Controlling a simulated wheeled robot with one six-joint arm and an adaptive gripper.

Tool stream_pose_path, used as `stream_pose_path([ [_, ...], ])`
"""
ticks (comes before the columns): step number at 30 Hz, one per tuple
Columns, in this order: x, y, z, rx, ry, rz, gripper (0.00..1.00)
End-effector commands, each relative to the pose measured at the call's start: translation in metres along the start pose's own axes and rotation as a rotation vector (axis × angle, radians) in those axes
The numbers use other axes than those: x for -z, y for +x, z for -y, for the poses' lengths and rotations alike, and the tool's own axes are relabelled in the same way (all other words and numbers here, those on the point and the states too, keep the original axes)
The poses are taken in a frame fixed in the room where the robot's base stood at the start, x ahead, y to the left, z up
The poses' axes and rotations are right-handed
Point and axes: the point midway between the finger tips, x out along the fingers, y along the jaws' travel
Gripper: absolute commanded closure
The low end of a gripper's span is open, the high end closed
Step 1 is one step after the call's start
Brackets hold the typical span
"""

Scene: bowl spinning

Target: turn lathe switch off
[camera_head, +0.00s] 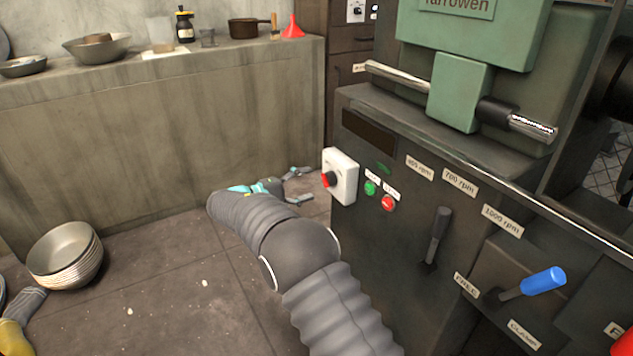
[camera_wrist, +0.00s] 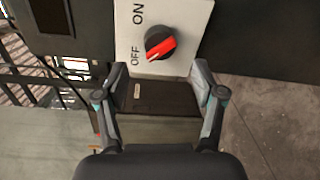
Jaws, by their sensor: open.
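The lathe switch is a white box (camera_head: 346,176) on the lathe's left front corner, with a black and red rotary knob (camera_head: 329,179). In the wrist view the white plate (camera_wrist: 188,18) reads ON at the top and OFF at the lower left. Its knob (camera_wrist: 158,43) has a red bar slanting from lower left to upper right; I cannot tell for sure which label it points at. My gripper (camera_head: 299,186) is open and empty, just left of the switch box. In the wrist view the spread fingers (camera_wrist: 159,82) sit below the knob in the picture, apart from it.
The dark lathe body (camera_head: 380,250) fills the right, with a green button (camera_head: 370,188), a red button (camera_head: 388,203), a grey lever (camera_head: 438,235) and a blue-handled lever (camera_head: 540,283). Stacked bowls (camera_head: 68,255) stand at left. The floor between is mostly clear.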

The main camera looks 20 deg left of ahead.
Motion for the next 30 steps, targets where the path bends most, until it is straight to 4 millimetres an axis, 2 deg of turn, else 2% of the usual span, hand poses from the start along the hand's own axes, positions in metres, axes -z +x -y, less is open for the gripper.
stream_pose_path([
  [1, 0.001, -0.012, 0.0, 0.0, 0.0, -0.002, 0.31],
  [6, 0.0, -0.041, 0.001, 0.0, -0.001, 0.0, 0.31],
  [12, 0.0, -0.061, 0.001, 0.001, -0.002, 0.002, 0.31],
  [30, 0.0, -0.065, 0.001, 0.001, -0.004, 0.003, 0.31],
])
